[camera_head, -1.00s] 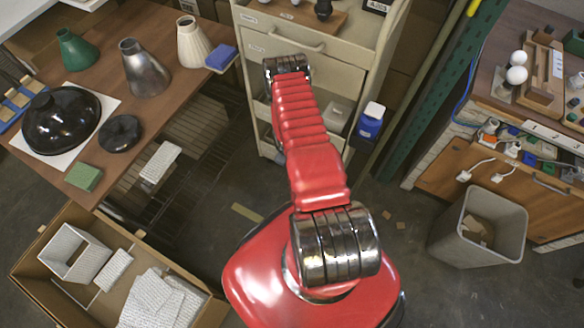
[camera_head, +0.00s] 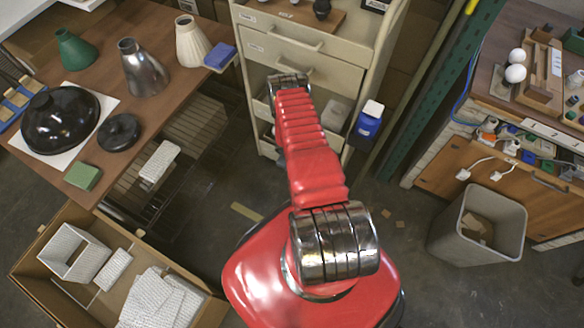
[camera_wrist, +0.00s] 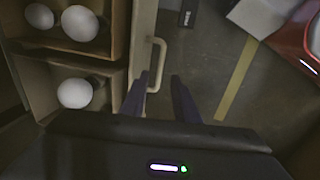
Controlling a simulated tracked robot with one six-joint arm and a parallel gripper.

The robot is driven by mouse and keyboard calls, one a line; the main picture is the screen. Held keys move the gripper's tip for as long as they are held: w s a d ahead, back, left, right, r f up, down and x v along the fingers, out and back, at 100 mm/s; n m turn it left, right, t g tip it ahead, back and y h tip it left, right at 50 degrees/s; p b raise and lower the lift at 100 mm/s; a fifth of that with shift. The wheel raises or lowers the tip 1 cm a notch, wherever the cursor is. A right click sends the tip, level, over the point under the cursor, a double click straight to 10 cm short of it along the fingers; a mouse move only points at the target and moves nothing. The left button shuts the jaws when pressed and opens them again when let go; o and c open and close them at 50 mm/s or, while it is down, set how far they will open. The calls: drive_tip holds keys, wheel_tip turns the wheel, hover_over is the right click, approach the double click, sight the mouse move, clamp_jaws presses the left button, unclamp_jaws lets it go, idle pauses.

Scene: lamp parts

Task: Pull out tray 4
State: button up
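The cream cabinet (camera_head: 315,72) stands at the top middle of the head view, with drawers and pale bar handles on its front. In the wrist view a pale tray front (camera_wrist: 143,35) carries a bar handle (camera_wrist: 160,60). Behind that front are wooden compartments with round white bulbs (camera_wrist: 80,23). I cannot read which tray number this is. My gripper (camera_wrist: 160,77) is open, its two dark fingers apart, with the lower part of the handle between or just beyond the fingertips. Contact is not clear. In the head view my arm hides the fingers and part of the lower trays.
A brown table (camera_head: 150,100) with lamp shades stands left. A cardboard box (camera_head: 60,300) lies at lower left. A blue-labelled bottle (camera_head: 368,122) is beside the cabinet's right side. A grey bin (camera_head: 480,228) stands right. Floor in front of the cabinet is mostly clear.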

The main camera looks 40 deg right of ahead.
wheel_tip(320, 180, down, 6)
drive_tip(key=d, duration=0.1)
drive_tip(key=shift+w+f, duration=0.15)
drive_tip(key=shift+f, duration=0.1)
idle(0.6)
drive_tip(key=shift+c, duration=0.7)
clamp_jaws()
